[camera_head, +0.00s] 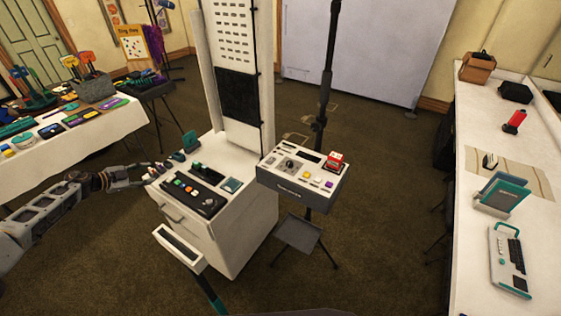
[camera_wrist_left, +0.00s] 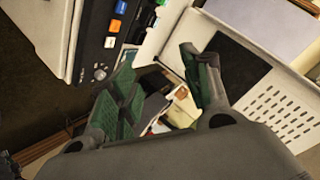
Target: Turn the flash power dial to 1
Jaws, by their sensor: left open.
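Labels are too small to read, so I cannot tell which one is the flash power dial. My left gripper (camera_head: 150,175) is open and empty beside the cabinet's left edge, apart from both dials. My right gripper is out of view.
The white cabinet (camera_head: 240,228) with its tall upright panel stands left of the control box. A white tray on a post (camera_head: 180,246) stands in front. A prop table (camera_head: 92,137) is at left, a long counter (camera_head: 468,200) at right.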

